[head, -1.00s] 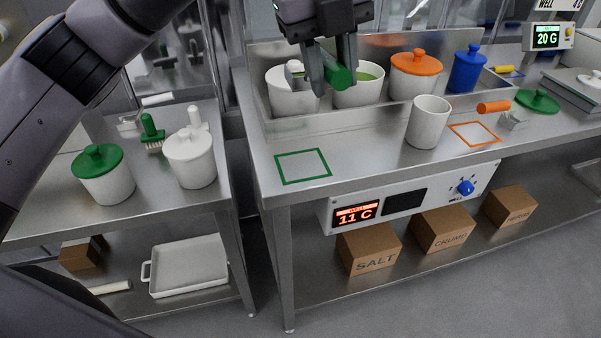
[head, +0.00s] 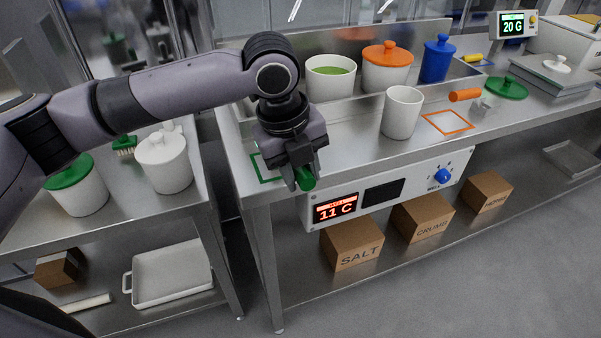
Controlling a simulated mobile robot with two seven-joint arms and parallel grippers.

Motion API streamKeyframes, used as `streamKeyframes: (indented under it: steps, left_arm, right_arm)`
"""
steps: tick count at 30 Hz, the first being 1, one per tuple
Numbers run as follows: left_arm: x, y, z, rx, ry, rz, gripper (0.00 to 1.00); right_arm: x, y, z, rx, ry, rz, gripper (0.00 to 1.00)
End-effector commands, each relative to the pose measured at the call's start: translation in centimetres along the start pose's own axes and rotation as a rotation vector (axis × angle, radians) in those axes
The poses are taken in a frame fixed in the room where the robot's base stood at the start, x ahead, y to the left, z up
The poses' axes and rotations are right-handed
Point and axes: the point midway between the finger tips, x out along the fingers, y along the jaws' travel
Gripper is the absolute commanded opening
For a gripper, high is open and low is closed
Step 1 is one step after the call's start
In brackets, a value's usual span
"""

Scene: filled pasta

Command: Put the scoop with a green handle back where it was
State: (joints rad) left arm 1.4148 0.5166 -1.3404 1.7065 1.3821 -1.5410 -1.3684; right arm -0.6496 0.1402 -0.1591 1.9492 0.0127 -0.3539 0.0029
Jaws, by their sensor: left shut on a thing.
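My left gripper (head: 301,178) points down at the front edge of the middle counter and is shut on the green handle (head: 306,182) of the scoop. The scoop's metal part is hidden behind the gripper. A green square outline (head: 259,169) is marked on the counter just left of and behind the gripper; the gripper and arm cover much of it. I cannot tell whether the scoop touches the counter. My right gripper is not in view.
Behind stand an open white pot (head: 331,86) with green contents, an orange-lidded pot (head: 386,75) and a blue jar (head: 437,60). A white cup (head: 402,113) stands to the right, near an orange outline (head: 447,123) and an orange-handled scoop (head: 465,95).

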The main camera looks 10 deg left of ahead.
Motion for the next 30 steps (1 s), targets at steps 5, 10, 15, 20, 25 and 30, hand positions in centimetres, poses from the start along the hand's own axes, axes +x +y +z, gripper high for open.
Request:
streamKeyframes:
  steps: [5, 10, 15, 20, 25, 30]
  left_arm:
    - [0.8, 0.1, 0.0, 0.001, 0.000, -0.003, 0.02]
    - [0.8, 0.1, 0.0, 0.001, 0.000, -0.002, 0.02]
    - [1.0, 0.2, 0.0, 0.000, 0.000, -0.001, 0.58]
    - [1.0, 0.2, 0.0, 0.000, 0.000, -0.001, 0.58]
    - [0.8, 0.2, 0.0, 0.000, 0.000, -0.002, 0.58]
    - [-1.5, 0.1, 0.0, 0.001, -0.002, -0.005, 0.58]
  right_arm:
    - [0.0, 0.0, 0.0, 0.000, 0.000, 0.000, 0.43]
    - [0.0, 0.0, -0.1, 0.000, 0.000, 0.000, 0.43]
    - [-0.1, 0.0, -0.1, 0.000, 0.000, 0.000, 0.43]
    - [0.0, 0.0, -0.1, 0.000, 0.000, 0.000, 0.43]
    - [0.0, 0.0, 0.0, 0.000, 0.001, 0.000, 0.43]
    - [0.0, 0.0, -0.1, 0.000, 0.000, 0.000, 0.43]
